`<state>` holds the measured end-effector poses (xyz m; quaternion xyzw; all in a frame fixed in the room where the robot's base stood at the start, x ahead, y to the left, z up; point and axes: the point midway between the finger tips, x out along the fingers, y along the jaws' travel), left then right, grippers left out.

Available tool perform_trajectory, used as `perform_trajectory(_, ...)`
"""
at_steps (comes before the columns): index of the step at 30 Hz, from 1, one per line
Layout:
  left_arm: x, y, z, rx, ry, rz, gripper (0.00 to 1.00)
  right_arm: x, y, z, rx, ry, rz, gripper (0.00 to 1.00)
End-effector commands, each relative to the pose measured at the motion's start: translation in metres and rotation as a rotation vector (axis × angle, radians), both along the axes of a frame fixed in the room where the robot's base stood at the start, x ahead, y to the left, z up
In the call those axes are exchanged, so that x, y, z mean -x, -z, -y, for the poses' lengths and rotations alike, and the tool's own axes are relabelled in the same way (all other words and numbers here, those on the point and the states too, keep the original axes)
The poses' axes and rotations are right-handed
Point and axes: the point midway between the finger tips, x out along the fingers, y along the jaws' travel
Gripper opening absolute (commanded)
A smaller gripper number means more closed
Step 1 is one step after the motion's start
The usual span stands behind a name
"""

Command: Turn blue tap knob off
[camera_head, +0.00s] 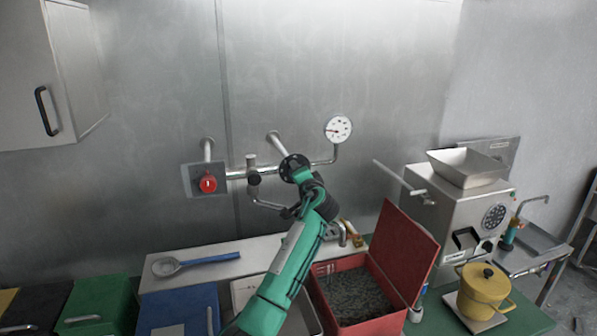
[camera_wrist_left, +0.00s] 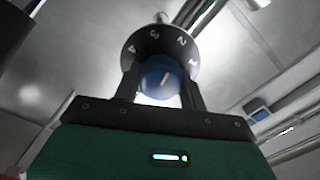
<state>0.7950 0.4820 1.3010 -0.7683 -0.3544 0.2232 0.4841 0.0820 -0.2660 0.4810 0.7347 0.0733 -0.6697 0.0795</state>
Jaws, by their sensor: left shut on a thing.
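The blue tap knob (camera_wrist_left: 158,80) shows in the left wrist view, between the two dark fingers of my left gripper (camera_wrist_left: 161,88). A short white mark on its face tilts up and to the right. Behind it is a dark round dial (camera_wrist_left: 160,48) with white numbers. In the head view my left gripper (camera_head: 299,174) is at the wall pipe, shut on the knob; the hand hides the knob there. The dark dial (camera_head: 293,163) shows just beyond the hand. My right gripper is not in view.
A red knob (camera_head: 208,183) on a plate is to the left on the pipe (camera_head: 235,174). A round gauge (camera_head: 338,129) is at the upper right. Below are an open red box (camera_head: 402,250), a ladle (camera_head: 205,262) and a sink tap (camera_head: 347,232). A grinder (camera_head: 455,200) stands right.

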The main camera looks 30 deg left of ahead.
Motion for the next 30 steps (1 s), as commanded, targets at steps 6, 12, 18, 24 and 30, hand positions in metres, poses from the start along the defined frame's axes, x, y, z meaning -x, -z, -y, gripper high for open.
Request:
perform_trajectory(6,0.000,-0.003,0.000,-0.135,0.000,-0.157,0.19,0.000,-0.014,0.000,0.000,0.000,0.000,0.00)
perform_trajectory(12,0.000,-0.003,0.000,-0.259,0.000,-0.303,0.19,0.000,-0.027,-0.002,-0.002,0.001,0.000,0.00)
perform_trajectory(18,0.000,-0.003,0.000,-0.382,-0.001,-0.447,0.19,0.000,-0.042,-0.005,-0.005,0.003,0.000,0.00)
perform_trajectory(24,0.000,-0.002,0.000,-0.506,-0.001,-0.592,0.19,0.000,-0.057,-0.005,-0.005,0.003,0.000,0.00)
perform_trajectory(30,0.000,-0.001,0.000,-0.629,-0.001,-0.736,0.19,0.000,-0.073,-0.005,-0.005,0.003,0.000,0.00)
